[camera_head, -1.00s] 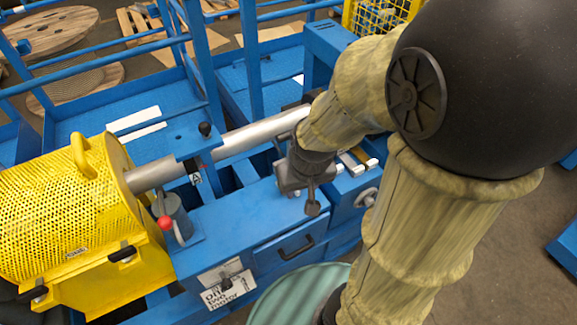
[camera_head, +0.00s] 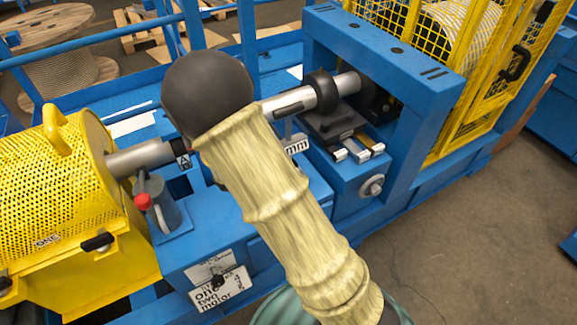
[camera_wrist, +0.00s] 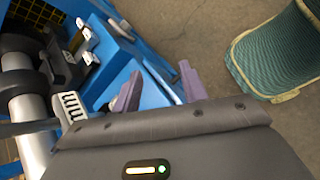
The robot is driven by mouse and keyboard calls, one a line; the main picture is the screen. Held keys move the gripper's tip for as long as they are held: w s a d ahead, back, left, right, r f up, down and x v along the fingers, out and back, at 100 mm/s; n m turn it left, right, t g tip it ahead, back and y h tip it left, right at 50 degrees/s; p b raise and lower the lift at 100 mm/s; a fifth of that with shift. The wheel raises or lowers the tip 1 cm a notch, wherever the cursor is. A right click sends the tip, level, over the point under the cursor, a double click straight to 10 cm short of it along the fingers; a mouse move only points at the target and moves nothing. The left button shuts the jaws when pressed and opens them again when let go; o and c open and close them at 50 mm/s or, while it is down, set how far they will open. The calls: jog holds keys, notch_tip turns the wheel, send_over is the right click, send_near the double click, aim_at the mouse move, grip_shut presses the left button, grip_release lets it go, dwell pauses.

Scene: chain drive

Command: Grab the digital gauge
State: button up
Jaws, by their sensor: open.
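I cannot identify the digital gauge with certainty. A small white piece with a row of dark marks (camera_head: 296,146) sits beside the silver shaft (camera_head: 290,105) in the head view and may be it. It also shows at the left of the wrist view (camera_wrist: 71,105), left of the fingers. My gripper (camera_wrist: 160,88) shows its two purple-grey fingers apart and empty, with blue frame and floor beyond. In the head view my arm hides the gripper and part of the bench.
A yellow perforated guard (camera_head: 60,190) stands at left, with a red-knobbed lever (camera_head: 143,202) beside it. A blue portal frame (camera_head: 385,55) and yellow mesh cage (camera_head: 470,90) stand at right. A handwheel (camera_head: 372,186) juts from the bench front. Floor is open at lower right.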

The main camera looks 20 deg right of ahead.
jog(key=w+a+f+n+t+h+b, duration=0.1)
jog(key=w+f+n, duration=0.1)
jog(key=w+a+f+n+t+h+b, duration=0.1)
jog(key=w+f+n+t+h+b, duration=0.1)
jog(key=w+f, duration=0.1)
jog(key=w+a+f+n+t+h+b, duration=0.1)
jog(key=w+f+n+t+b, duration=0.1)
jog(key=shift+w+a+f+n+h, duration=0.15)
jog(key=shift+w+a+n+h, duration=0.15)
jog(key=shift+a+n, duration=0.1)
jog(key=w+a+n+t, duration=0.1)
jog(key=t, duration=0.1)
jog(key=w+a+f+n+t+b, duration=0.1)
jog(key=a+n+t, duration=0.1)
jog(key=w+a+n+t+b, duration=0.1)
jog(key=w+a+n+t, duration=0.1)
jog(key=shift+a+f+h, duration=0.25)
jog(key=shift+f+h, duration=0.05)
jog(key=shift+h, duration=0.1)
jog(key=shift+r, duration=0.1)
